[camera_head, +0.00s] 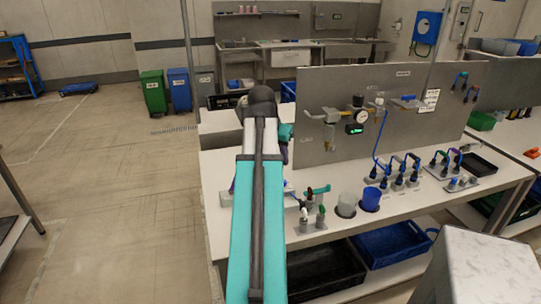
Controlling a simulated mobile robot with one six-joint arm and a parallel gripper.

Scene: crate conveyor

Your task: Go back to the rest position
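My arm, teal with a dark strip along its top, reaches forward from the bottom of the head view over the left end of a white workbench (420,208). Its dark wrist joint is at the far end. My gripper is hidden behind the arm, so its fingers do not show. I cannot see whether it holds anything.
The bench carries a grey cup (346,206), a blue cup (371,200), connectors on stands and a grey panel (430,105) with a gauge. A blue crate (392,245) sits below. A grey block (480,268) is at bottom right. The left floor (100,190) is free.

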